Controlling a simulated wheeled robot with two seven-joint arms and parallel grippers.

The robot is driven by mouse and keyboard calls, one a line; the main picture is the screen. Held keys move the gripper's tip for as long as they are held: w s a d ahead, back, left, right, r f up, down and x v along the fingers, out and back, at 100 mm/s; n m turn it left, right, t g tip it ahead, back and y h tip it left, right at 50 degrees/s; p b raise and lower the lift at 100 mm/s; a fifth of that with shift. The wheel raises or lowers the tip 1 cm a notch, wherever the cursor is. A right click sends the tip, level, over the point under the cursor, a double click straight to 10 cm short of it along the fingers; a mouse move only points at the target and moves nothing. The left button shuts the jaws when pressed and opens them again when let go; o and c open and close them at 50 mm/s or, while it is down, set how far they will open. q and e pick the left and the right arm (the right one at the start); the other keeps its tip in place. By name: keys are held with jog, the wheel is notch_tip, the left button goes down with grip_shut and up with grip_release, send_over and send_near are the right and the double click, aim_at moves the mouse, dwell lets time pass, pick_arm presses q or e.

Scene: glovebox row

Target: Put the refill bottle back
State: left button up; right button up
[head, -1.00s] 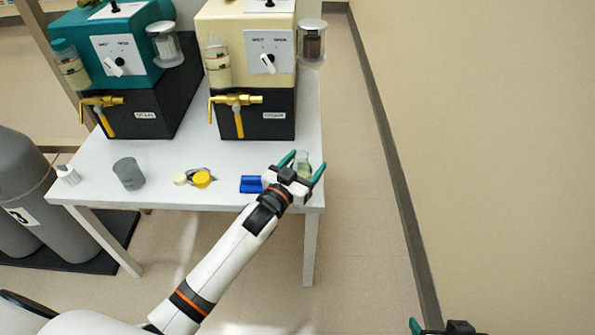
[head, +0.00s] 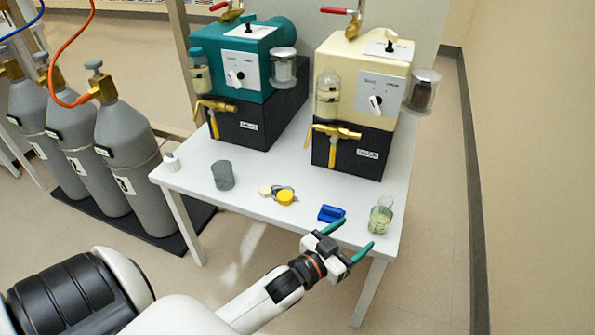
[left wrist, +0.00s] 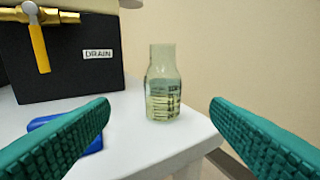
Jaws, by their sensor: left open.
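A clear, pale-green flask-shaped bottle (head: 381,215) with dark printing stands upright near the front right corner of the white table (head: 240,196). I take it for the refill bottle, though its label is too small to read. It also shows in the left wrist view (left wrist: 163,95), centred beyond my fingers. My left gripper (head: 355,235) is open and empty, short of the bottle at the table's front edge, with its teal fingers apart and not touching it. My right gripper is out of view.
A blue object (head: 331,213) lies just left of the bottle. A yellow-lidded item (head: 285,198) and a grey cup (head: 223,175) stand further left. The cream machine (head: 365,60) and the teal machine (head: 240,62) stand behind, with bottles, jars and brass taps. Grey cylinders (head: 135,175) stand left.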

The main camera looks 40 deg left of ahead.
pick_arm(q)
jog(key=s+f+g+y, duration=0.1)
jog(key=s+f+g, duration=0.1)
jog(key=s+g, duration=0.4)
jog(key=s+a+f+g+y, duration=0.1)
jog(key=s+g, duration=0.6)
jog(key=s, duration=0.9)
notch_tip(320, 180, down, 2)
jog(key=shift+s+a+f+n+y, duration=0.1)
jog(key=shift+s+a+n+y, duration=0.25)
jog(key=shift+y, duration=0.35)
